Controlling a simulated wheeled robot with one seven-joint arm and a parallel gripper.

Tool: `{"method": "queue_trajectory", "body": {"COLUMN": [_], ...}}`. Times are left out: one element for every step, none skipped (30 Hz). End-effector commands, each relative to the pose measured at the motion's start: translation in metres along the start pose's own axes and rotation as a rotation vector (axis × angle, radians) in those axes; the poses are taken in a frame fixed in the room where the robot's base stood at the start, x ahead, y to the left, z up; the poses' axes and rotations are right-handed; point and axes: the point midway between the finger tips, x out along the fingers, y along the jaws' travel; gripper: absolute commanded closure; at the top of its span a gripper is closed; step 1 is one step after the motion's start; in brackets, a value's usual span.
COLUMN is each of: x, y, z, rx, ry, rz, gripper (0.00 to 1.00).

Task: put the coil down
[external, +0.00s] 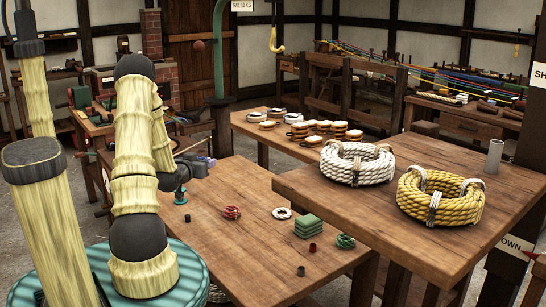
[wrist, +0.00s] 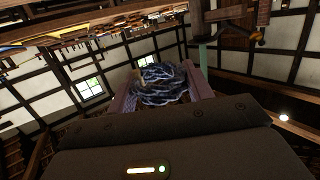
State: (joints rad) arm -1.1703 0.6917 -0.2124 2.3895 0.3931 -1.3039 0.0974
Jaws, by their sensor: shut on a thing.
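In the wrist view a dark blue coil with pale strands (wrist: 160,86) sits between the two fingers of my gripper (wrist: 161,78). The fingers are shut on it, one at each side. In the external view my gripper (external: 203,163) is beyond my arm, above the far left part of the low wooden table (external: 215,250). The held coil is too small and hidden there to make out.
The low table bears a red coil (external: 232,212), a white coil (external: 282,213), a green stack (external: 308,227) and a green coil (external: 345,241). A higher table (external: 340,205) at right holds a large white coil (external: 357,163) and a yellow one (external: 440,197).

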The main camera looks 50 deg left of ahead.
Motion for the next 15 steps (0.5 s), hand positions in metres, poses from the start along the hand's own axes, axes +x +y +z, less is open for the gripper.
{"method": "queue_trajectory", "body": {"x": [0.006, 0.009, 0.012, 0.013, 0.015, 0.017, 0.017, 0.018, 0.017, 0.016, 0.015, 0.013, 0.011, 0.008, 0.004], "y": [0.023, 0.034, 0.051, 0.063, 0.076, 0.092, 0.105, 0.117, 0.135, 0.147, 0.160, 0.177, 0.190, 0.203, 0.219], "z": [0.005, 0.009, 0.015, 0.019, 0.023, 0.028, 0.031, 0.036, 0.041, 0.045, 0.048, 0.053, 0.058, 0.061, 0.066], "rx": [0.001, 0.005, 0.009, 0.013, 0.016, 0.020, 0.025, 0.027, 0.031, 0.036, 0.038, 0.042, 0.045, 0.047, 0.051], "ry": [-0.006, -0.005, -0.006, -0.006, -0.007, -0.006, -0.006, -0.007, -0.006, -0.006, -0.006, -0.006, -0.007, -0.007, -0.007], "rz": [0.046, 0.069, 0.101, 0.123, 0.147, 0.177, 0.199, 0.221, 0.250, 0.271, 0.292, 0.319, 0.338, 0.358, 0.383], "gripper": [0.71, 0.71, 0.71, 0.71, 0.71, 0.71, 0.71, 0.71, 0.71, 0.71, 0.71, 0.71, 0.71, 0.71, 0.71]}}
